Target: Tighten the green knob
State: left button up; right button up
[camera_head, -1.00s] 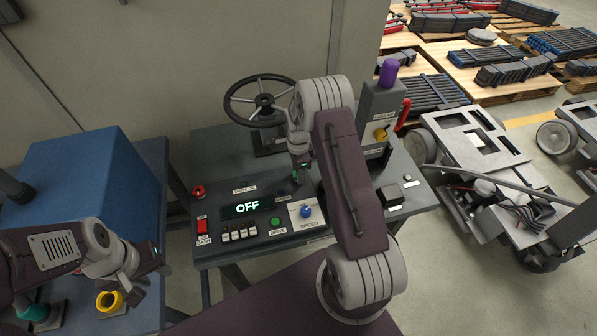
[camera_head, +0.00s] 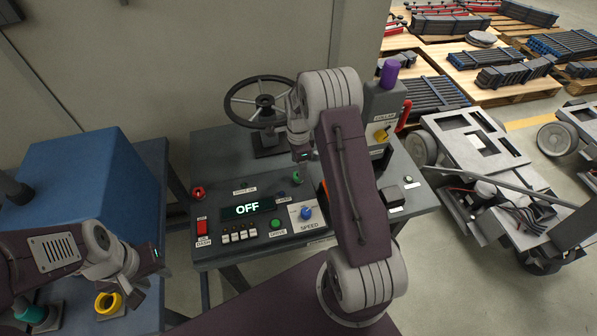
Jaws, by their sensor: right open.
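A small green knob (camera_head: 296,177) stands on the back part of the grey control console, right of the OFF display (camera_head: 248,207). My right gripper (camera_head: 303,156) is open just above and behind it in the picture, and appears apart from it. Its fingers are small and partly hidden by my arm. My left gripper (camera_head: 143,277) hangs at the lower left, near a yellow ring-shaped part (camera_head: 109,302); its finger gap is not clear. A flat green DRIVE button (camera_head: 275,223) also sits on the console front.
A steering wheel (camera_head: 262,102) stands behind. A tower with a purple top (camera_head: 389,74) rises at right. A blue box (camera_head: 85,185) stands at left.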

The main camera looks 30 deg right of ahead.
jog(key=shift+r, duration=2.3)
jog(key=s+a+r+n+t, duration=0.1)
jog(key=s+a+r+n, duration=0.4)
jog(key=s+a+r, duration=0.3)
jog(key=s+a+f+n, duration=0.1)
jog(key=s+f+n, duration=0.1)
jog(key=s+n, duration=0.3)
jog(key=s+a+f+n, duration=0.2)
jog(key=s+n, duration=0.3)
jog(key=n, duration=0.5)
jog(key=shift+s, duration=0.3)
